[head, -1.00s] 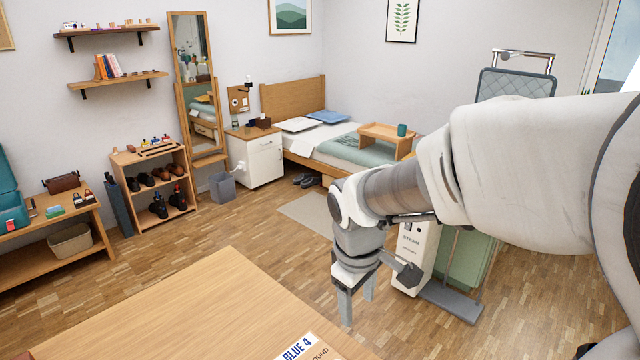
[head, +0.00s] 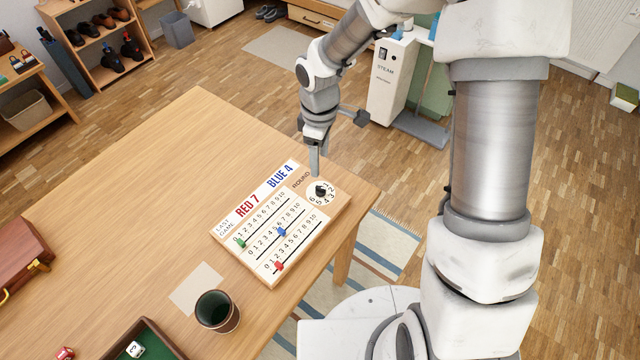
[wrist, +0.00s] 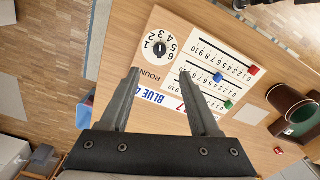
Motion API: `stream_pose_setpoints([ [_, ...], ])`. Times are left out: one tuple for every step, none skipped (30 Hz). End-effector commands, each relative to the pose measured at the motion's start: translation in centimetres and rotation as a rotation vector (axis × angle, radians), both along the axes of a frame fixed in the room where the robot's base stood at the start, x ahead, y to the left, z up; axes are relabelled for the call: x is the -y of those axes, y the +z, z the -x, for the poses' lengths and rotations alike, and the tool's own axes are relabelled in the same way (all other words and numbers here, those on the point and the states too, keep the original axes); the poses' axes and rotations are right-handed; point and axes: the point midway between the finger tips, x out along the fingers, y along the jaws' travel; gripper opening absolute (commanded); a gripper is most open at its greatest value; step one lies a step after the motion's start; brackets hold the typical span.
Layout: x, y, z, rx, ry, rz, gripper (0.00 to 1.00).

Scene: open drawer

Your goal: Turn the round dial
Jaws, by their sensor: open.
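The round dial (head: 320,190) is a black knob on a white disc with numbers around it, at the upper right corner of a wooden score board (head: 268,262). In the wrist view the dial (wrist: 159,48) shows at the upper middle, beyond my fingertips, with the word ROUND beside it. My gripper (head: 315,160) is above the table's far right edge, just behind the dial in the head view. In the wrist view my gripper (wrist: 158,72) has its two fingers apart with nothing between them. It is not touching the dial.
The board has sliders: green (head: 240,243), blue (head: 281,232) and red (head: 279,266). A dark green cup (head: 217,312) stands near a beige card (head: 195,288). A tray (head: 150,335) with dice and a brown case (head: 20,255) lie left. The table's upper left is clear.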

Motion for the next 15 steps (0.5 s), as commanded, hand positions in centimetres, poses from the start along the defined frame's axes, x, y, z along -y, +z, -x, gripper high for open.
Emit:
stream_pose_setpoints([
  [0.0, -1.4, 0.1, -0.004, 0.0, 0.0, 0.63],
  [0.0, -2.1, 0.1, -0.004, 0.0, 0.0, 0.63],
  [0.0, -3.0, 0.1, -0.004, 0.001, 0.0, 0.63],
  [0.0, -3.6, 0.1, -0.004, 0.001, 0.0, 0.63],
  [0.0, -4.3, 0.1, -0.004, 0.0, 0.001, 0.63],
  [0.0, -5.1, 0.1, -0.004, 0.0, 0.001, 0.63],
  [0.0, -5.8, 0.1, -0.004, 0.0, 0.001, 0.63],
  [0.0, -6.4, 0.1, -0.004, 0.0, 0.001, 0.63],
  [0.0, -7.1, 0.1, -0.003, 0.0, 0.0, 0.63],
  [0.0, -7.7, 0.1, -0.002, 0.0, 0.0, 0.63],
  [0.0, -8.1, 0.1, -0.003, 0.0, 0.001, 0.63],
  [0.0, -8.8, 0.1, -0.002, 0.0, 0.0, 0.63],
  [0.0, -9.1, 0.0, -0.001, -0.001, 0.001, 0.63],
  [0.0, -9.5, 0.0, -0.001, -0.002, 0.001, 0.63],
  [0.0, -9.9, 0.0, -0.001, -0.002, 0.001, 0.63],
])
